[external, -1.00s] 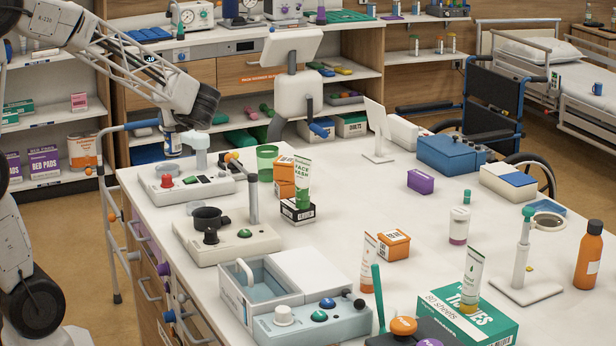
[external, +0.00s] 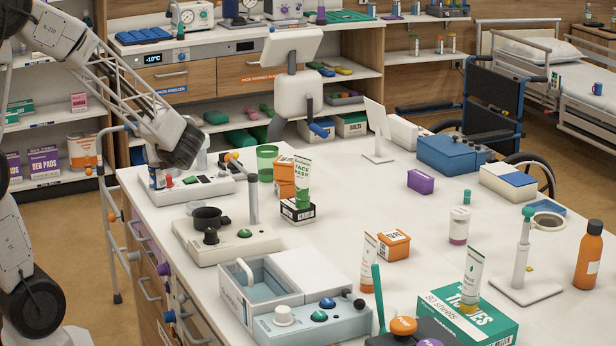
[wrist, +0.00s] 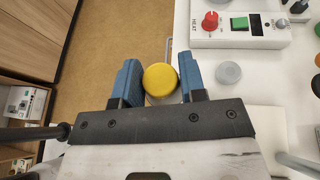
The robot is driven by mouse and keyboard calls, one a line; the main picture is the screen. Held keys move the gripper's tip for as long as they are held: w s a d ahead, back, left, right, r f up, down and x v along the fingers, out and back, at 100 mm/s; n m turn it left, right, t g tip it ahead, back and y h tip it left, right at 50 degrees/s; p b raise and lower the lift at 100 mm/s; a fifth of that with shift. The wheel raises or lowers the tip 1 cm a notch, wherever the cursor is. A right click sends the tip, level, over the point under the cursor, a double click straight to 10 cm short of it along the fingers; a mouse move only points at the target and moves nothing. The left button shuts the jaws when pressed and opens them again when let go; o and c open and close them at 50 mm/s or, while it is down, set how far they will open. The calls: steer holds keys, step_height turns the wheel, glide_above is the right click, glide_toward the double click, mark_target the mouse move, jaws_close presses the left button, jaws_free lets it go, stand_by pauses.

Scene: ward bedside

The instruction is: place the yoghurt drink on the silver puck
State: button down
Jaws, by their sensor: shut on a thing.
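The yoghurt drink (wrist: 160,79) shows as a round yellow cap between my two blue fingers in the wrist view. My gripper (wrist: 162,84) is shut on it. In the external view the small pale bottle (external: 157,179) hangs below my dark wrist, in front of the left end of the red-knob control unit; my fingers are hard to make out there. The silver puck (wrist: 228,73) is a flat grey disc on the white worktop, right of the gripper in the wrist view. In the external view it appears as a small grey disc (external: 194,208) in front of that unit. Nothing stands on it.
The control unit (wrist: 240,25), with a red knob and green button, lies just beyond the puck. A unit with a black cup ring and post (external: 228,243) stands close in front. The worktop's left edge and the floor (wrist: 120,35) lie by my gripper.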

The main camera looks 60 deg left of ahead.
mark_target(157, 172)
step_height(157, 172, down, 5)
steer(key=shift+f, duration=0.15)
steer(key=shift+w, duration=0.1)
stand_by(0.3)
steer(key=w+a+f, duration=0.1)
steer(key=w+a, duration=0.8)
steer(key=w, duration=0.4)
steer(key=shift+f, duration=0.25)
steer(key=shift+a, duration=0.1)
steer(key=shift+f, duration=1.75)
